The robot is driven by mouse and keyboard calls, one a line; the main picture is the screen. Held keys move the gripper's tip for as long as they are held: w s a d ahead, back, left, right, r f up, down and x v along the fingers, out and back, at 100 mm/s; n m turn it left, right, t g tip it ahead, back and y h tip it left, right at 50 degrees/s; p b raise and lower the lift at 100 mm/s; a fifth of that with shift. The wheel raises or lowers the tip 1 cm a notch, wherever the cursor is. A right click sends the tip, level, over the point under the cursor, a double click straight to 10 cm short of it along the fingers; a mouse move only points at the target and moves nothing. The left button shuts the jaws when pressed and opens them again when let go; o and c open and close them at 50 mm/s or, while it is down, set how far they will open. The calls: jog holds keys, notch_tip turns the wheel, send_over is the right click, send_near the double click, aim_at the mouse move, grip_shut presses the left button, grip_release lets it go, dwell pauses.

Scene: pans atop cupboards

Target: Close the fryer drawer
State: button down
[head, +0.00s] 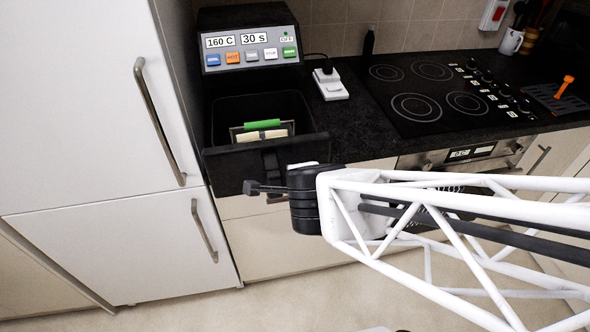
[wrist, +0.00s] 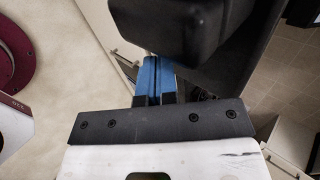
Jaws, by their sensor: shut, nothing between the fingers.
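The fryer (head: 250,48) stands on the dark counter, with a panel reading 160 C and 30 S. Its black drawer (head: 222,161) is pulled out towards me, and its inside shows from above. A green-handled item with a pale piece (head: 262,131) lies inside the drawer. My gripper (head: 252,187) is shut and empty, in front of the drawer's front face near its lower edge. In the wrist view my blue fingertips (wrist: 152,74) are together, close to a black body (wrist: 185,32) that looks like part of the drawer. Whether they touch it I cannot tell.
A tall white fridge (head: 90,110) with long handles stands close on the left. A white power socket (head: 330,84) and a black hob (head: 435,90) are on the counter to the right. Cupboard fronts (head: 285,245) lie below. The floor in front is clear.

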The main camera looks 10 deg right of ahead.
aim_at(276, 106)
jog(key=shift+w+f, duration=0.15)
jog(key=shift+w, duration=2)
jog(key=shift+w, duration=0.2)
jog(key=w, duration=2.5)
jog(key=shift+w, duration=0.2)
jog(key=shift+s, duration=0.2)
jog(key=shift+s, duration=1.95)
jog(key=v, duration=0.9)
jog(key=shift+s+r, duration=0.25)
jog(key=shift+r, duration=0.1)
